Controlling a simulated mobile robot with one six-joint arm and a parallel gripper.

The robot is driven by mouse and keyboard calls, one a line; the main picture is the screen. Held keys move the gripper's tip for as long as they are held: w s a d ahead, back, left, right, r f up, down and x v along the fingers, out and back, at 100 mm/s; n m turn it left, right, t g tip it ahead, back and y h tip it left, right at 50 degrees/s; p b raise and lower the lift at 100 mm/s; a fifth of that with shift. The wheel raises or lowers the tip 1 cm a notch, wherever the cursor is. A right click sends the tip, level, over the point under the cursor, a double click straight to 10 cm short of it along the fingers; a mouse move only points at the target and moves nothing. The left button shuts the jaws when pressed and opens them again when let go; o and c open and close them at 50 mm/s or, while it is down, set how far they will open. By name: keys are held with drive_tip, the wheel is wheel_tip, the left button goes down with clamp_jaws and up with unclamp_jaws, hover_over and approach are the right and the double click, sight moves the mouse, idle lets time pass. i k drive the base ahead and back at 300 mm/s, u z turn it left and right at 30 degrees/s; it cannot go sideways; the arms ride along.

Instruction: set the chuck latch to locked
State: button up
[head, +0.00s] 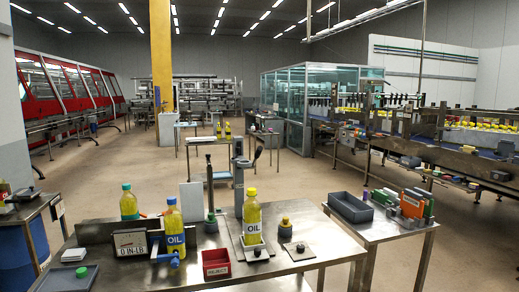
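No part is clearly recognisable as the chuck latch, and I cannot tell its setting. A grey upright stand (238,181) rises at the back of the metal worktable (300,262). A dark-tipped lever (257,156) leans out at the right of its top. A yellow oil bottle (252,220) stands upright in front of this stand, on a flat base plate (262,252). My gripper is not in view.
A second oil bottle (175,228), a green-capped bottle (129,204), a red bin (216,265) and a digital display box (131,243) crowd the worktable. A side table (372,228) holds a dark tray (350,207). Open floor (310,178) lies behind.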

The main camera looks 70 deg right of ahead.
sight(238, 148)
drive_tip(key=u, duration=1.05)
drive_tip(key=k, duration=0.1)
drive_tip(key=z, duration=2.05)
drive_tip(key=i, duration=0.6)
drive_tip(key=z, duration=0.2)
drive_tip(key=k, duration=0.6)
drive_tip(key=u, duration=0.05)
